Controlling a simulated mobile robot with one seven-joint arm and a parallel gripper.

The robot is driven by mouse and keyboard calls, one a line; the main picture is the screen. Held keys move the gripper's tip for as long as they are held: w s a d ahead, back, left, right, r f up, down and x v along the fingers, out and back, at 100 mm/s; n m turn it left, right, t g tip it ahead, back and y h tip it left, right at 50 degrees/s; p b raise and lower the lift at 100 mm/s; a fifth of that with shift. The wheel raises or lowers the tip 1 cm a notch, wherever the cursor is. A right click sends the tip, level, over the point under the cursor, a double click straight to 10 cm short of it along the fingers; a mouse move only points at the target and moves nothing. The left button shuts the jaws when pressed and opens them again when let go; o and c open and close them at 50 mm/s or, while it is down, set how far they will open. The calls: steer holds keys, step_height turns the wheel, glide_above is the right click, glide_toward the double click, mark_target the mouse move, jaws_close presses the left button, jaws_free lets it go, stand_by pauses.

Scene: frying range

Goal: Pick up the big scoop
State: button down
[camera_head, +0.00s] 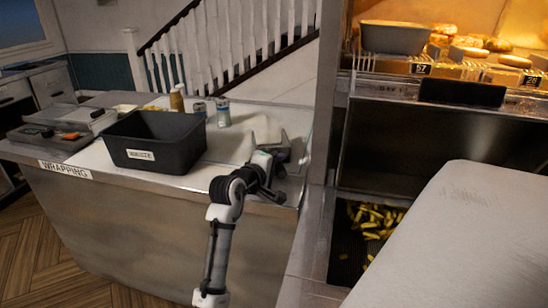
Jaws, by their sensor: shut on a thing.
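My gripper (276,158) is above the right end of the wrapping counter, at the end of my arm. It is shut on a small, dark grey, angular thing (284,143) that sticks up beyond the jaws, which I take to be the big scoop. My wrist hides much of it, so its full shape and where the jaws hold it cannot be told. I cannot tell whether it touches the counter.
A post (325,100) stands right of my gripper. Chips (375,220) lie in a bay. A lit food shelf (385,83) is above.

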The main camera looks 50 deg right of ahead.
steer(key=shift+r, duration=0.1)
step_height(320, 180, up, 20)
steer(key=b, duration=0.1)
steer(key=shift+b, duration=0.3)
stand_by(0.6)
